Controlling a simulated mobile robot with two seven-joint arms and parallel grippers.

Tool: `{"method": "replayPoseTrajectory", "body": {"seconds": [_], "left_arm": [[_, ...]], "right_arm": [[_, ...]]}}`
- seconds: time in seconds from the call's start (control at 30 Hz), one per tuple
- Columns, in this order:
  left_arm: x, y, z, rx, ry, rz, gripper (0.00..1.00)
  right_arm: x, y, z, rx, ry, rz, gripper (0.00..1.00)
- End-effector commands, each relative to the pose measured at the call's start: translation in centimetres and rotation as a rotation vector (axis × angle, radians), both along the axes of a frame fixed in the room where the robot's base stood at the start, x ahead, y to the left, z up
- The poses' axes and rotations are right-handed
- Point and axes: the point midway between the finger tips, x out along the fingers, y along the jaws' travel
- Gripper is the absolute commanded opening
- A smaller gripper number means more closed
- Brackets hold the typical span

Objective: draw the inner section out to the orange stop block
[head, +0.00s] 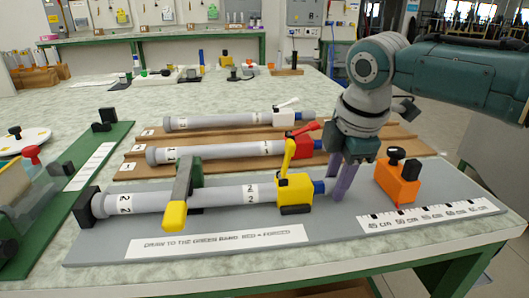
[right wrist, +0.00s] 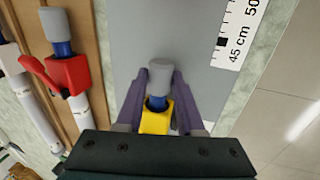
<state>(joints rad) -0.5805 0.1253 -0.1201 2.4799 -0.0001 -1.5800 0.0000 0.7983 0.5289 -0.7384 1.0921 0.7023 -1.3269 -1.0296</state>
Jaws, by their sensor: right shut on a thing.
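The front rod is a grey tube (head: 155,201) marked 2, lying on a grey board. A yellow collar (head: 295,188) with a raised yellow lever sits at its right end. A short length of the blue inner section (head: 319,187) shows beyond the collar. My right gripper (head: 341,188) is shut on the inner section's grey end cap (right wrist: 160,74), one finger on each side, close to the collar. The orange stop block (head: 397,182), with a black knob, stands on the board to the right, apart from the gripper. My left gripper is not in view.
A centimetre scale (head: 430,215) lies along the board's front right. A green and yellow clamp arm (head: 183,185) crosses the tube. Two more rods lie behind, with a red collar (head: 303,144) and a white collar (head: 284,120). The board between gripper and stop block is clear.

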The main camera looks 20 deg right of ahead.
Motion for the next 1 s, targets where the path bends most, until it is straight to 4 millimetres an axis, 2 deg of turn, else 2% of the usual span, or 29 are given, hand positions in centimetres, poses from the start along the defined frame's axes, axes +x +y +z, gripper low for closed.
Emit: {"method": "replayPoseTrajectory", "body": {"seconds": [0.77,0.87,1.0], "left_arm": [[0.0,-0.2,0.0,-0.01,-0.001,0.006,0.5],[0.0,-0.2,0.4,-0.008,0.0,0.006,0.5],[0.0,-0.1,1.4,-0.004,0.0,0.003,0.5]], "right_arm": [[0.0,0.0,0.0,0.0,0.0,0.0,0.0],[-0.2,-0.7,0.1,0.0,0.002,-0.002,0.0],[-0.9,-3.6,0.3,-0.001,0.003,-0.006,0.0]]}}
